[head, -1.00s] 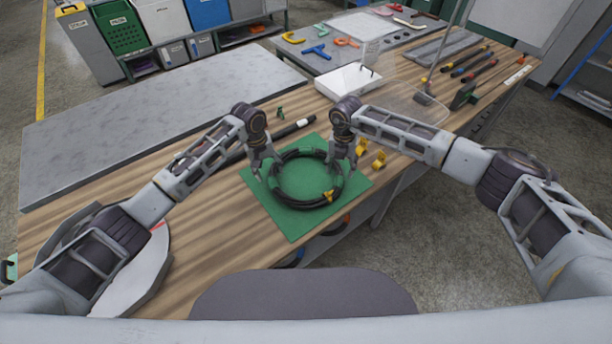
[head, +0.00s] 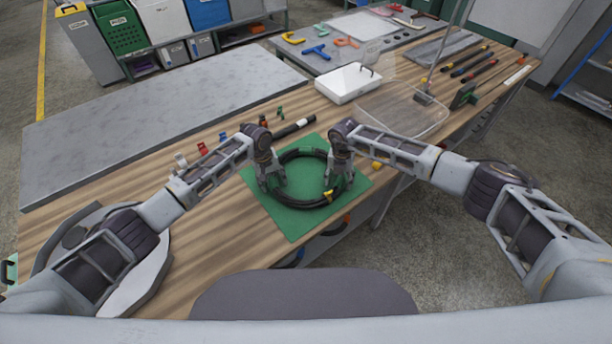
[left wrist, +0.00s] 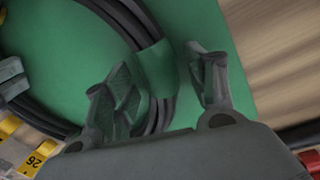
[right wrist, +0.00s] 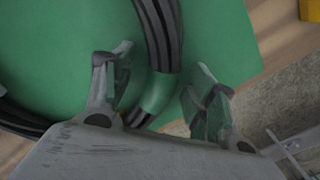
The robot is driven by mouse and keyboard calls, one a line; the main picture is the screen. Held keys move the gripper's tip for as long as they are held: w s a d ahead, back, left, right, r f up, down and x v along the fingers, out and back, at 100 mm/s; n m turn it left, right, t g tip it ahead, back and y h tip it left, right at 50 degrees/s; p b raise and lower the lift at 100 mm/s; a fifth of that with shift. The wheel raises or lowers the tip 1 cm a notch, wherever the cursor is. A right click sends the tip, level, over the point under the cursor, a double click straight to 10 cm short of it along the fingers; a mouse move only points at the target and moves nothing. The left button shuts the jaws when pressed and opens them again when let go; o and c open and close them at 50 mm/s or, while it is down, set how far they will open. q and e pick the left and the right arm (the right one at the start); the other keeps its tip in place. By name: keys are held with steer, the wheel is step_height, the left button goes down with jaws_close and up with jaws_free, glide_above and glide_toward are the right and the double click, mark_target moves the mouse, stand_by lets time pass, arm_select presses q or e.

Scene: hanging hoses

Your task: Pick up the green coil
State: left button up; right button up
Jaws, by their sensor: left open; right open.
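The coil (head: 300,204) is a ring of black hose with green bands, lying on a green mat (head: 294,231) on the wooden bench. A yellow tag (head: 327,195) is on its front right. My left gripper (head: 272,183) is open at the coil's left side. In the left wrist view, its fingers (left wrist: 165,82) stand either side of the hose near a green band (left wrist: 155,66). My right gripper (head: 336,181) is open at the right side. In the right wrist view, its fingers (right wrist: 158,85) stand either side of the hose at another green band (right wrist: 159,92).
A black tube (head: 294,128) lies just behind the mat. Small red clips (head: 202,149) and a yellow piece (head: 377,165) are nearby. The mat's front is clear.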

arm_select(q)
steer(key=shift+c, duration=0.5)
arm_select(e)
steer(key=shift+c, duration=0.5)
arm_select(q)
jaws_close()
arm_select(e)
jaws_close()
arm_select(q)
steer(key=shift+r, duration=0.25)
arm_select(e)
steer(key=shift+r, duration=0.3)
